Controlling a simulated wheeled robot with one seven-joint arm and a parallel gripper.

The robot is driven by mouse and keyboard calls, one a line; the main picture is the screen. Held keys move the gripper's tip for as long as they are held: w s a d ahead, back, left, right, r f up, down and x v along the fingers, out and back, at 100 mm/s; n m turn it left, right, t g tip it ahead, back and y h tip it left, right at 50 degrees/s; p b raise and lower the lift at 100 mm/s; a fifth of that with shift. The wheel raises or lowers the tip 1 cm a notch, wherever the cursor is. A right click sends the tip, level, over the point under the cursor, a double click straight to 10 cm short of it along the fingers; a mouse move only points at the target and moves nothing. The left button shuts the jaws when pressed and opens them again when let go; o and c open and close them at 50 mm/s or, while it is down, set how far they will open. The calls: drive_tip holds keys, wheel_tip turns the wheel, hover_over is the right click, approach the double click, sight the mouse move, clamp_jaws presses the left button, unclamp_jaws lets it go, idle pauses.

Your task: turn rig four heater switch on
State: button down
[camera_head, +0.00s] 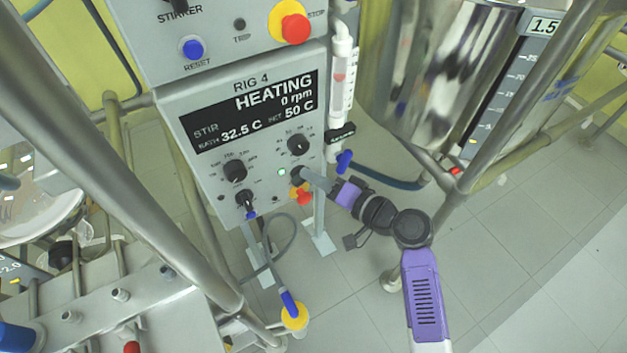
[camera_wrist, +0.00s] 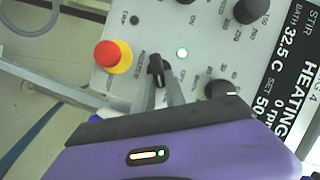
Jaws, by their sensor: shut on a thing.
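The rig four panel (camera_head: 170,104) stands upright in the head view. Its display (camera_head: 245,112) reads HEATING, 0 rpm, bath 32.5 C, set 50 C. A green lamp (camera_head: 281,171) is lit on the panel; it also shows in the wrist view (camera_wrist: 182,53). The heater switch, a small black knob (camera_wrist: 155,66), is beside that lamp. My gripper (camera_head: 302,174) reaches the panel from the right, and its fingers (camera_wrist: 166,88) are shut on the switch. The fingers hide part of the switch, and its printed labels are too small to read surely.
Black dials (camera_head: 299,145) are close to my gripper. A red stop button on yellow (camera_wrist: 113,57) is just beside the switch. A hose (camera_head: 400,184) and steel frame tubes (camera_head: 480,130) stand to the right. The floor (camera_head: 540,250) at lower right is clear.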

idle(0.3)
drive_tip(key=c, duration=1.4)
unclamp_jaws()
drive_tip(key=v, duration=0.7)
drive_tip(key=shift+s+d, duration=0.25)
drive_tip(key=shift+d, duration=0.05)
